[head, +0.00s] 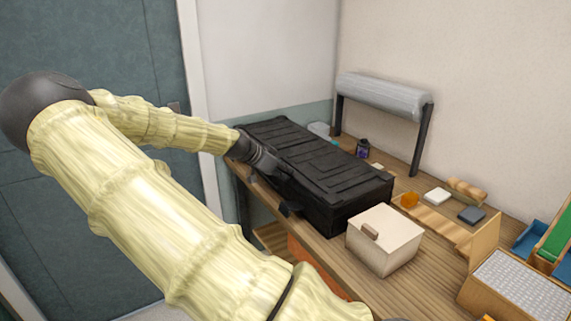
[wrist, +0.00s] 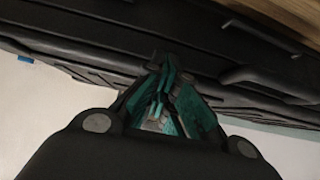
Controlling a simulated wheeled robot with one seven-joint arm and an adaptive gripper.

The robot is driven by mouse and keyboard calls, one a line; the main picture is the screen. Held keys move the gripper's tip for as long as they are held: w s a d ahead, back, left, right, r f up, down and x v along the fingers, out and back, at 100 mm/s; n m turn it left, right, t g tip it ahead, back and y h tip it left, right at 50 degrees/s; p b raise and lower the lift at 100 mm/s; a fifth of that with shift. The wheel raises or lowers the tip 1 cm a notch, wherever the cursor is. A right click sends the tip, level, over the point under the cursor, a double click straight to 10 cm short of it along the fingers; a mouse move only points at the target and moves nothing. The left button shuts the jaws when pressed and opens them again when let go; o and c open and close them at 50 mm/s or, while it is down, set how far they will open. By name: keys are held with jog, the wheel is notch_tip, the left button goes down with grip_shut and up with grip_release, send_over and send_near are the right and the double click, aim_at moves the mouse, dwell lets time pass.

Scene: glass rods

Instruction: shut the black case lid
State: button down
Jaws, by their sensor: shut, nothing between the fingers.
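The black case (head: 352,205) is long and ridged and lies on the wooden table. Its lid (head: 315,160) lies down over the base in the head view; I cannot tell whether a thin gap is left along the front edge. My gripper (head: 284,176) is shut and empty at the case's near long edge, around the middle of its length. In the wrist view my gripper (wrist: 160,72) has its fingertips at the dark case side (wrist: 100,68), seemingly touching or very close. The handle-like part (wrist: 270,76) shows to the right of the fingers.
A cream lidded box (head: 384,242) stands close to the case's right end. A roll on a stand (head: 385,95) and small bottles (head: 363,148) are behind it. An orange item (head: 409,199) and several blocks lie to the right. The wall is behind the table.

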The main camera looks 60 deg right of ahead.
jog(key=shift+r, duration=0.1)
jog(key=w+a, duration=0.4)
jog(key=a, duration=0.4)
jog(key=shift+a+r+b, duration=0.2)
jog(key=shift+r+b, duration=0.05)
jog(key=shift+b, duration=0.05)
jog(key=shift+w, duration=0.1)
